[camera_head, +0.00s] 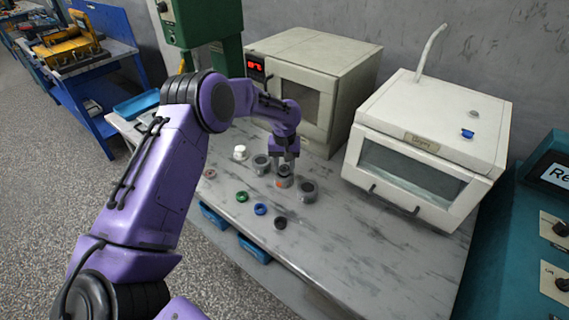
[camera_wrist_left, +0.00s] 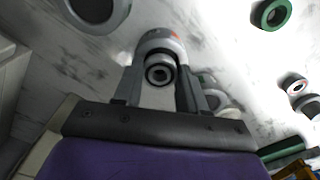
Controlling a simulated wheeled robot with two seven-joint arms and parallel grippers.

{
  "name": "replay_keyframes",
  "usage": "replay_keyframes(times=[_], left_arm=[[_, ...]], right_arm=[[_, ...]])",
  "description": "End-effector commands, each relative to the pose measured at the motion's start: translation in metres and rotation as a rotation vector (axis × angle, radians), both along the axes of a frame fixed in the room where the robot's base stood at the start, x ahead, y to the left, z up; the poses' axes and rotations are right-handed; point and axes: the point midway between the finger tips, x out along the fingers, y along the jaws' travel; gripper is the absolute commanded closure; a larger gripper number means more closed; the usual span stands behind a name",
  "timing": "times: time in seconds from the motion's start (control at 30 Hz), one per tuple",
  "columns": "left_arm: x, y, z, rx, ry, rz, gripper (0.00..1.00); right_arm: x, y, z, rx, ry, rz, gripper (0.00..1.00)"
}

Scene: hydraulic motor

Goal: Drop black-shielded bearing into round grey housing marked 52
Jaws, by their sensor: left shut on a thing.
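My left gripper (camera_head: 287,158) points down over the grey housings on the bench. In the left wrist view the gripper (camera_wrist_left: 160,88) is shut on a small bearing (camera_wrist_left: 159,74) with a dark face and a pale metal centre. Just beyond the bearing is a round grey housing (camera_wrist_left: 160,42) with an orange mark too small to read; in the head view this housing (camera_head: 284,182) stands directly below the gripper. Whether the bearing touches the housing, I cannot tell. My right gripper is not in view.
Grey cups stand on either side, left (camera_head: 261,166) and right (camera_head: 307,191). Green (camera_head: 242,197), blue (camera_head: 260,209) and black (camera_head: 280,223) rings lie in front. A white part (camera_head: 240,153) is to the left.

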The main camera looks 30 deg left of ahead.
Motion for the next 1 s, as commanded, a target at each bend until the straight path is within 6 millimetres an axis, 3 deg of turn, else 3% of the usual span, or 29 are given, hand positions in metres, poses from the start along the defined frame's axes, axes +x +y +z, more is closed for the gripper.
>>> replay_keyframes(times=[0.37,0.4,0.47,0.83,1.0], left_arm=[[0.001,0.000,-0.009,0.001,-0.003,0.000,0.91],[0.001,0.000,-0.010,0.000,-0.004,0.000,0.53],[0.001,0.000,-0.009,0.000,-0.004,0.000,0.34],[0.001,0.000,-0.004,0.000,-0.004,0.000,0.34],[0.002,0.000,0.029,0.001,-0.009,-0.001,0.34]], right_arm=[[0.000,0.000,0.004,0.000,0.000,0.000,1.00],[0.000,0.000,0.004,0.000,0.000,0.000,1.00],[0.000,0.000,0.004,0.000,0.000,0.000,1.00],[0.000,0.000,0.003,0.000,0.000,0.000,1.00],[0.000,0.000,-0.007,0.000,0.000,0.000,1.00]])
